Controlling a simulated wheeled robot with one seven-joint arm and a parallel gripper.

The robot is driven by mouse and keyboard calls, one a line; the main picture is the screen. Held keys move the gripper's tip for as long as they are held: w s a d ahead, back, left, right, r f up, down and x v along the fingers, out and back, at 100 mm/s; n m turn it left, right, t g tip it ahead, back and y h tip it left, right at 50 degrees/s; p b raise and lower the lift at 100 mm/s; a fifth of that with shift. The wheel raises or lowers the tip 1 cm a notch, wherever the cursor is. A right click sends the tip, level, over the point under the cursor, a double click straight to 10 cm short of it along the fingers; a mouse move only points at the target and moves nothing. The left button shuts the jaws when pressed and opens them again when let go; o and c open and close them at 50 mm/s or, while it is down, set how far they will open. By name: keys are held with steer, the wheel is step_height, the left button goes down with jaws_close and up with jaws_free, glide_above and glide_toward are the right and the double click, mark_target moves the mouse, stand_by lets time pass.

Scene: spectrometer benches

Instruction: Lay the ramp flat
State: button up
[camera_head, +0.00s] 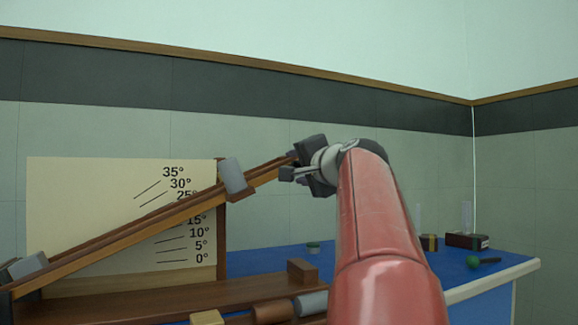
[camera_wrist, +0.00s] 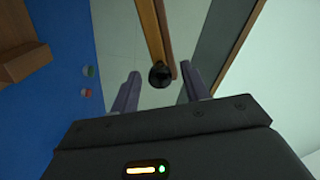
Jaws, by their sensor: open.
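The wooden ramp (camera_head: 130,230) is tilted, low at the left and raised at the right. It passes in front of a cream angle board (camera_head: 90,190) marked 0° to 35° and crosses it near the 25° label. A grey block (camera_head: 233,176) sits on the upper part of the ramp. My gripper (camera_head: 289,173) is at the raised end. In the wrist view the ramp's end (camera_wrist: 152,30) carries a dark round knob (camera_wrist: 160,75). The knob appears between my two open fingers (camera_wrist: 160,90); I see no finger touching it.
A wooden base (camera_head: 130,303) lies below the ramp. A green ball (camera_head: 473,262) and a dark box (camera_head: 467,241) are on the blue bench top (camera_head: 375,262) at right.

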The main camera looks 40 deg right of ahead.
steer(key=shift+x, duration=1.6)
steer(key=shift+c, duration=0.5)
